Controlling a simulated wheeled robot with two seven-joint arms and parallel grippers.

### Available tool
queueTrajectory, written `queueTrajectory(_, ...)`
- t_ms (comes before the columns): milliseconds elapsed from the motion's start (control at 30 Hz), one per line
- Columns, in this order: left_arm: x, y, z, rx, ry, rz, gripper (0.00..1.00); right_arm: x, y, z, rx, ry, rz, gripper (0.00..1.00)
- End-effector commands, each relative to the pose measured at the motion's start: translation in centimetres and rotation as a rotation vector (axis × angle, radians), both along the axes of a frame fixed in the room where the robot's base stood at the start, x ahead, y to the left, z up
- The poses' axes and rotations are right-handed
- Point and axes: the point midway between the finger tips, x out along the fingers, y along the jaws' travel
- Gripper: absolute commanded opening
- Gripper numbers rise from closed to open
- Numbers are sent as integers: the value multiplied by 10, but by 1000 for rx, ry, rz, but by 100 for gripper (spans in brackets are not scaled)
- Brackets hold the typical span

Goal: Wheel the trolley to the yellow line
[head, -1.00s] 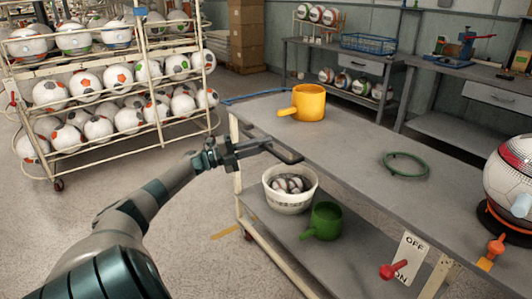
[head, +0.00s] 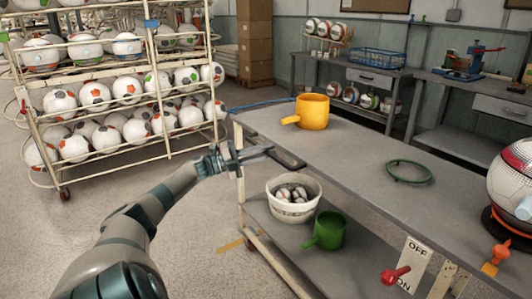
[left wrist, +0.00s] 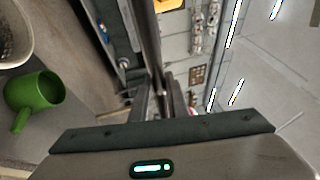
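A grey-topped trolley (head: 345,150) on castors stands at centre right in the head view. A dark bar (head: 289,160) shows at its near left edge. My left gripper (head: 258,154) is beside that edge, at the bar's left end. I cannot tell whether its fingers are closed on anything. In the left wrist view the fingers (left wrist: 163,103) are low in the middle, near a dark edge. A short yellow strip (head: 231,245) lies on the floor left of the trolley's castor; its rest is hidden or out of view. My right gripper is not in view.
The trolley carries a yellow mug (head: 312,112), green ring (head: 408,171), white bucket (head: 294,205) and green mug (head: 325,231). A wheeled ball rack (head: 130,155) stands left. Workbenches (head: 350,70) line the back. Floor (head: 180,250) between rack and trolley is clear.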

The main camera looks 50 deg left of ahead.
Motion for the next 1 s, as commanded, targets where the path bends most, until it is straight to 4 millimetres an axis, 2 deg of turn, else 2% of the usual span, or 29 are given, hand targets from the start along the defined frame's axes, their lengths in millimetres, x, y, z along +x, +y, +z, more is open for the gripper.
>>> queueTrajectory(33, 0, 1, 1, 0, -1, 2, 23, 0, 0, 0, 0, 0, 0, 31)
queueTrajectory(67, 0, 1, 1, 0, -1, 2, 31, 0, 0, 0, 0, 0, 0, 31)
queueTrajectory(100, 0, 1, 1, 0, -1, 2, 33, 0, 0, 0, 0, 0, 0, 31)
queueTrajectory(567, -5, 3, -1, 0, 1, 1, 33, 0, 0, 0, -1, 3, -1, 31)
queueTrajectory(767, -20, 11, -5, 0, 2, 1, 33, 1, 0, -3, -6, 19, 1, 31)
queueTrajectory(1000, -54, 28, -12, 1, 4, 2, 33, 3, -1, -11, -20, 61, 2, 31)
